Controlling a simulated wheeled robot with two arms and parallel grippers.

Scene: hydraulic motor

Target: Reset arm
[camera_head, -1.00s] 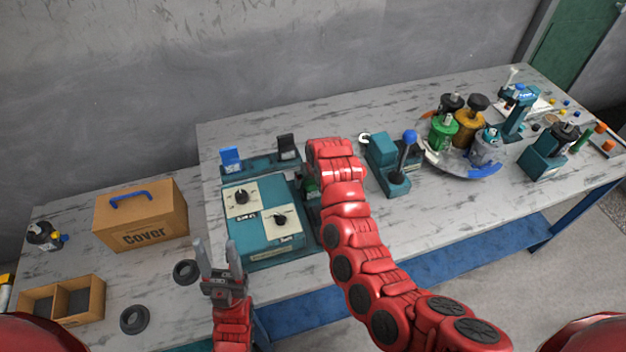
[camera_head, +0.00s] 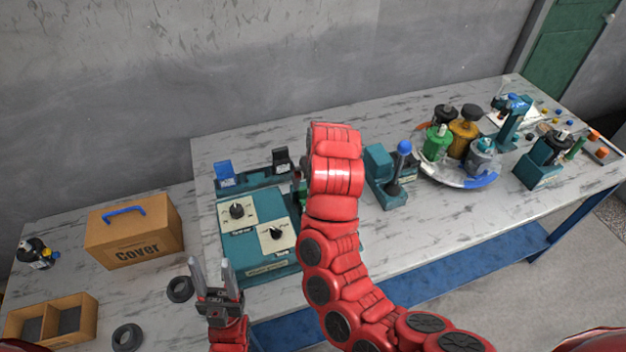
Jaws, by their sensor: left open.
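My left gripper (camera_head: 212,274) shows at the lower left, its two grey fingers pointing up and spread apart with nothing between them. It is in front of the teal control box (camera_head: 231,262), near the table's front edge. My right arm (camera_head: 330,215) rises through the middle of the view in red segments and bends over the table just right of the control box. Its gripper is hidden behind the arm's own links.
A "Cover" box (camera_head: 136,238), a divided tray (camera_head: 84,318) and black rings (camera_head: 180,289) are on the left. A teal lever unit (camera_head: 386,186), a round plate with colored motors (camera_head: 452,178) and a teal press (camera_head: 513,122) stand to the right. The table front centre-right is clear.

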